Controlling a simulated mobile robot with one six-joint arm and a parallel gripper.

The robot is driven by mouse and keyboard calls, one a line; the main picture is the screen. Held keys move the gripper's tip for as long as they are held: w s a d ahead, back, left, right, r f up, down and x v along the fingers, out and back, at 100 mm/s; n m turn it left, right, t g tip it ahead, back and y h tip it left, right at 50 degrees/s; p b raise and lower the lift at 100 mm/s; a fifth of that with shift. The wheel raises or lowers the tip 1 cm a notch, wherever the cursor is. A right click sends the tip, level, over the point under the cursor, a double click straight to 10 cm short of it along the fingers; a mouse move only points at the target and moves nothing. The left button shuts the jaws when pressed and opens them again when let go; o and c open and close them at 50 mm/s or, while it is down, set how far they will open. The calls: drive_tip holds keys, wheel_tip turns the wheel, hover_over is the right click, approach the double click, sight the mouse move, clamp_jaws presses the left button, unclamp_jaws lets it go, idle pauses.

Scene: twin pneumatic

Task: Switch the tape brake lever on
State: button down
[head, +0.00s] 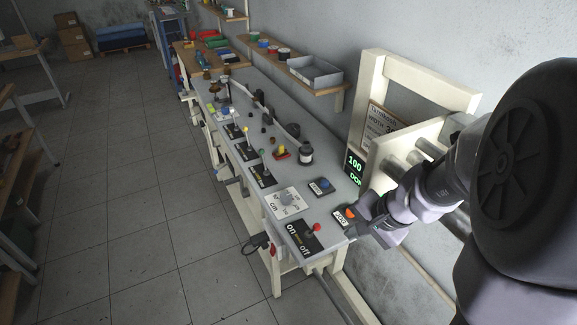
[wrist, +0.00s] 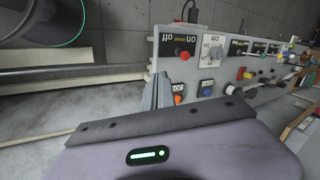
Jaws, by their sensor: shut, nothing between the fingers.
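A lever with a red ball knob (head: 317,227) stands on a black plate marked "on" and "off" (head: 300,240) at the near end of the grey bench panel. It also shows in the wrist view as a red knob (wrist: 185,55) below the same lettering. I cannot tell to which side it is thrown.
An orange button (head: 350,213) on a label is close beside my gripper. A blue button (head: 323,184) and a grey dial (head: 287,198) are nearby. A green lit display (head: 355,167) and a cream frame (head: 372,95) stand behind. Floor left of the bench is clear.

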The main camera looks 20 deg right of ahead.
drive_tip(key=w+a+f+b, duration=0.3)
drive_tip(key=w+f, duration=0.4)
drive_tip(key=f, duration=0.1)
drive_tip(key=shift+b, duration=0.3)
idle(0.5)
